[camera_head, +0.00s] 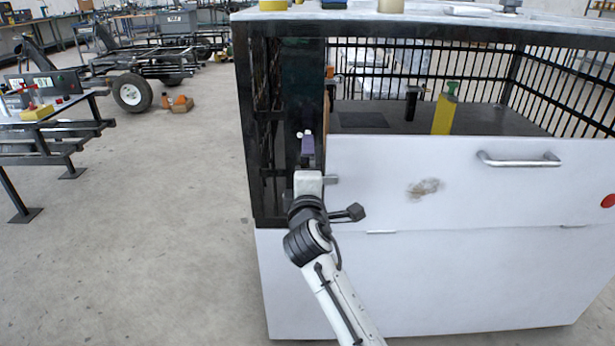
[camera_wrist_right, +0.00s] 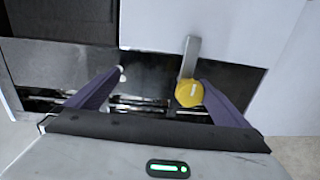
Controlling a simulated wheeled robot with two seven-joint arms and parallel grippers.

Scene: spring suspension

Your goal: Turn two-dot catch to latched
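In the right wrist view, a round yellow knob (camera_wrist_right: 189,95) with a small white mark sits at the lower end of a grey lever (camera_wrist_right: 191,55), which points almost straight up in that picture. I cannot make out two dots on it. My right gripper (camera_wrist_right: 162,77) is open, its purple fingers spread; the knob lies between them, close beside the right-hand finger. I cannot tell whether they touch. In the head view the right gripper (camera_head: 307,143) is at the left edge of the white front panel (camera_head: 390,170), and the knob is hidden there. My left gripper is out of view.
The panel has a metal handle (camera_head: 519,161), a brown smudge and a red spot (camera_head: 608,201). A black barred cage (camera_head: 540,75) and dark post (camera_head: 306,85) stand around it. A yellow block (camera_head: 444,113) is inside.

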